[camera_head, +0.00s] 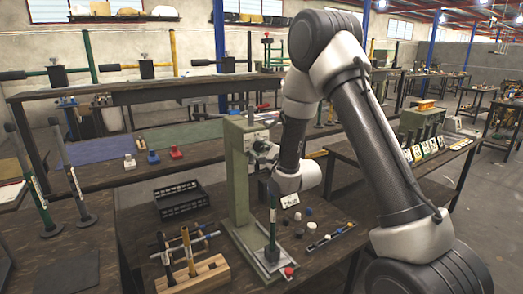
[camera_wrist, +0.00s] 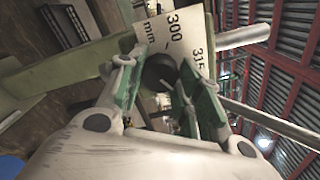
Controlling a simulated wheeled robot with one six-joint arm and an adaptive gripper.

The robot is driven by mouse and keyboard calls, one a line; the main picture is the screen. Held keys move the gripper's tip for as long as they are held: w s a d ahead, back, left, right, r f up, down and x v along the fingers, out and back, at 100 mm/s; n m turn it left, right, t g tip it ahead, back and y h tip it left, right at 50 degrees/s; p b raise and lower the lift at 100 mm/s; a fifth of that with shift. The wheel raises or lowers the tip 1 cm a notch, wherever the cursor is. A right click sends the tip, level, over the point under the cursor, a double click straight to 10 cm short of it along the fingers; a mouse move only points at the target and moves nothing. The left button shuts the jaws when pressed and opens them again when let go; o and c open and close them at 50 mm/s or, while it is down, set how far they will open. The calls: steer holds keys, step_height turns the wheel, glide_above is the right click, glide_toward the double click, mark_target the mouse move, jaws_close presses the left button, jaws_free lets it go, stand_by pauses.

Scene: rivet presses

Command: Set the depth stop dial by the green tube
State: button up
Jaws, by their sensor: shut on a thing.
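A black round dial (camera_wrist: 158,72) with a white pointer line sits at a white scale plate (camera_wrist: 172,32) in the wrist view. The plate reads 300, mm and 315. My gripper (camera_wrist: 162,80) has its green-edged fingers on both sides of the dial and is shut on it. In the head view my gripper (camera_head: 266,150) is at the head of the pale green press (camera_head: 237,180), and the dial is too small to make out there. A dark green tube (camera_head: 273,222) stands upright on the press's base plate (camera_head: 252,250).
A black crate (camera_head: 180,200) and a wooden block with rods (camera_head: 195,272) stand left of the press. Small caps (camera_head: 309,212) and a narrow tray (camera_head: 330,236) lie right of it. Tall poles (camera_head: 72,180) stand farther left.

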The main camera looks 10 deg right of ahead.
steer(key=shift+f, duration=0.1)
stand_by(0.3)
steer(key=o, duration=1)
steer(key=shift+o, duration=0.2)
steer(key=v, duration=0.7)
steer(key=shift+s, duration=0.2)
steer(key=shift+d, duration=0.15)
